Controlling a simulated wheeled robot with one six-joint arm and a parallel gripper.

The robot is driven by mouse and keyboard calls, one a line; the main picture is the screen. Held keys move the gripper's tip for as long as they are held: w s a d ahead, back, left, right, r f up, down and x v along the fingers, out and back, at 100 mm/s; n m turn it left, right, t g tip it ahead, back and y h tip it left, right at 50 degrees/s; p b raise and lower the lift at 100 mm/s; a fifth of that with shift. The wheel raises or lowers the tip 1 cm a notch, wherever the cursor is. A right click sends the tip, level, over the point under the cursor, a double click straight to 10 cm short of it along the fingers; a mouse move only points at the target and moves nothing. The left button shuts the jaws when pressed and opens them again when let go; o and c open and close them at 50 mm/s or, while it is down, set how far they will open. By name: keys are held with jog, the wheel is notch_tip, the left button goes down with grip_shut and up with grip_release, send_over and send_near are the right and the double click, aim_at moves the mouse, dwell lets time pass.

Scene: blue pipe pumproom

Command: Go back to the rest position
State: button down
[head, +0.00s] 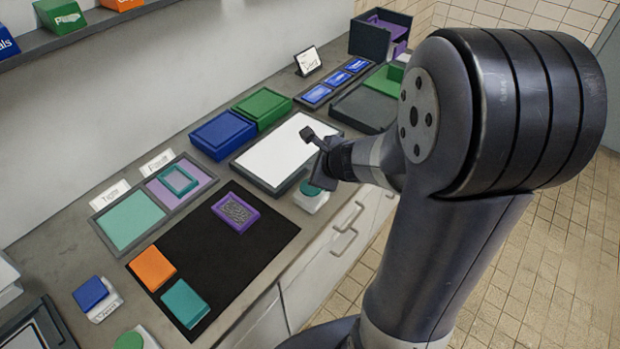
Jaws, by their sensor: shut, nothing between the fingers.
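My gripper (316,160) shows in the head view at the end of my arm, above the front edge of the counter. It is shut and empty. It is over the near right part of a white panel in a grey tray (277,152). A teal round button (311,188) on a white base is just below it. My arm comes in from the right and hides part of the counter's right side.
A black mat (228,264) holds an orange block (152,268), a teal block (185,303) and a purple block (236,212). Blue (222,134) and green (262,107) blocks stand behind the white panel. Drawers line the counter's front. Tiled floor (545,270) is clear at right.

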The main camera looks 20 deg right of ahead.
aim_at(314, 189)
jog(key=shift+r, duration=0.5)
jog(key=shift+f, duration=0.1)
jog(key=shift+f, duration=0.15)
notch_tip(314, 189, down, 6)
jog(key=b, duration=0.6)
jog(key=shift+f, duration=0.15)
jog(key=shift+s, duration=0.15)
